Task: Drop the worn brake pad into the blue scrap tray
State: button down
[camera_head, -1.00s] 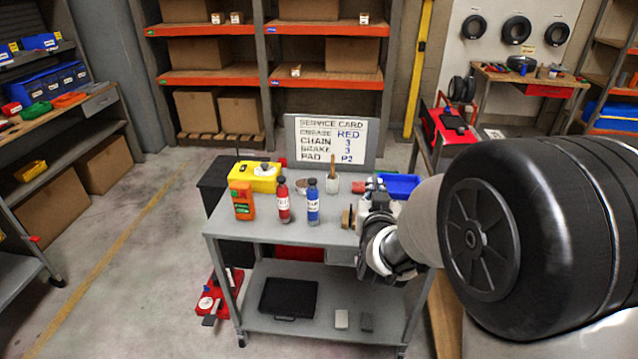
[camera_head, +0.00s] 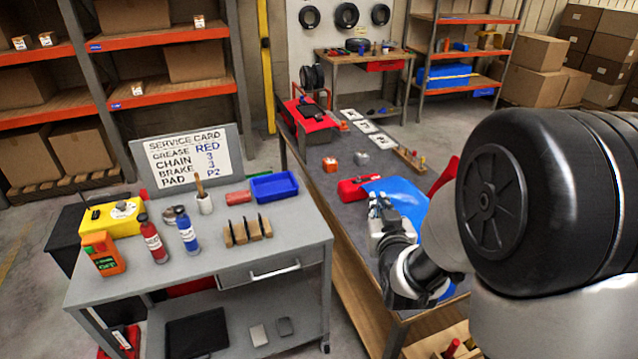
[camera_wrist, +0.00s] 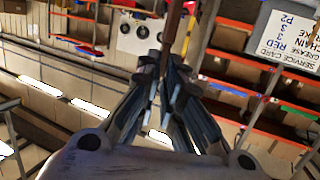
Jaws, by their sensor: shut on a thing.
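My gripper (camera_head: 378,203) is right of the grey cart, in front of the dark bench in the head view. In the wrist view my gripper (camera_wrist: 168,75) is shut on a thin brown piece, seen edge-on, which looks like the worn brake pad (camera_wrist: 174,28). In the head view the pad is too small to make out. The blue scrap tray (camera_head: 272,197) stands at the cart's back right corner, left of my gripper and apart from it. It looks empty.
A wooden rack with dark pads (camera_head: 247,232) stands in front of the tray. The bench (camera_head: 335,210) holds a blue panel (camera_head: 405,205) and a red item.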

aim_at(278, 189)
jog(key=i+j+z, duration=0.6)
jog(key=j, duration=0.3)
jog(key=i+j+z, duration=0.4)
jog(key=j, duration=0.4)
jog(key=i+j, duration=0.15)
jog(key=j, duration=0.15)
